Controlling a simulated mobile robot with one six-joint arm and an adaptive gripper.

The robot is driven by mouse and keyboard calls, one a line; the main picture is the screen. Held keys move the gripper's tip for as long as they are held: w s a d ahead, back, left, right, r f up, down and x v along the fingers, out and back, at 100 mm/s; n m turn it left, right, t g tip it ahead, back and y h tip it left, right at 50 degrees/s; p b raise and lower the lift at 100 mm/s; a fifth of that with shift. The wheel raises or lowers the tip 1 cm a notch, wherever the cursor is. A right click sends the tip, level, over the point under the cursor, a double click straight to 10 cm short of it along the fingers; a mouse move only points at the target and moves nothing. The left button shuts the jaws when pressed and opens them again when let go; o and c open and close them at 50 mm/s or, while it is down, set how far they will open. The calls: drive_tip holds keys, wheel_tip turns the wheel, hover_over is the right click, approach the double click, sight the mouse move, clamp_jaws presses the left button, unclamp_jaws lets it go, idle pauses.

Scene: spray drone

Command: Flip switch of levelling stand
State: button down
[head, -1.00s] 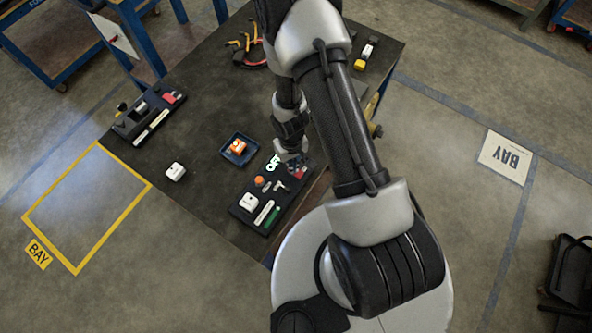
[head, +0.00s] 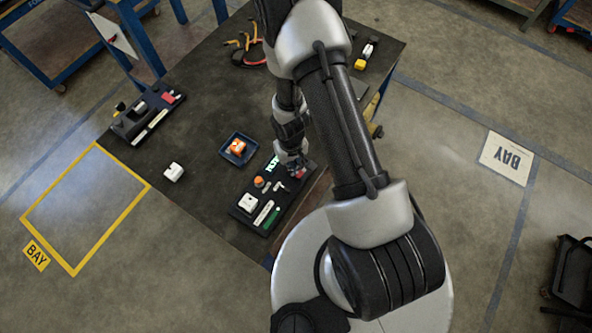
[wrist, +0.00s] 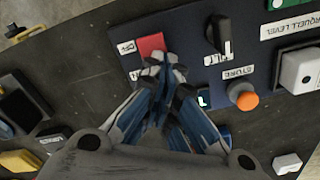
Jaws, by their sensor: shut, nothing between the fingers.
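The levelling stand (head: 264,221) is a dark panel at the table's near edge in the head view; its panel also fills the upper right of the wrist view (wrist: 195,22). A red switch (wrist: 150,44) sits on the panel beside an OFF label (wrist: 127,47). My gripper (wrist: 165,62) is shut and empty, its fingertips at the near edge of the red switch, seemingly touching it and hiding part of it. In the head view my gripper (head: 295,168) is over the stand's far end.
The panel also carries a black tilt knob (wrist: 222,36), an orange button (wrist: 246,100) and a white block (wrist: 300,72). A blue tray (head: 227,157) with an orange item stands close by. A loose white block (head: 174,172) and another dark panel (head: 130,124) are further left.

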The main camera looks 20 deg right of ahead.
drive_tip(key=shift+r+p, duration=3.5)
drive_tip(key=shift+r, duration=0.05)
wheel_tip(320, 180, up, 27)
drive_tip(key=w+d+t, duration=0.2)
drive_tip(key=s+a+r+m+t, duration=0.1)
drive_tip(key=s+a+r+t, duration=0.1)
drive_tip(key=s+r, duration=1.5)
drive_tip(key=shift+r+t, duration=0.15)
drive_tip(key=shift+t, duration=0.15)
drive_tip(key=shift+w, duration=0.15)
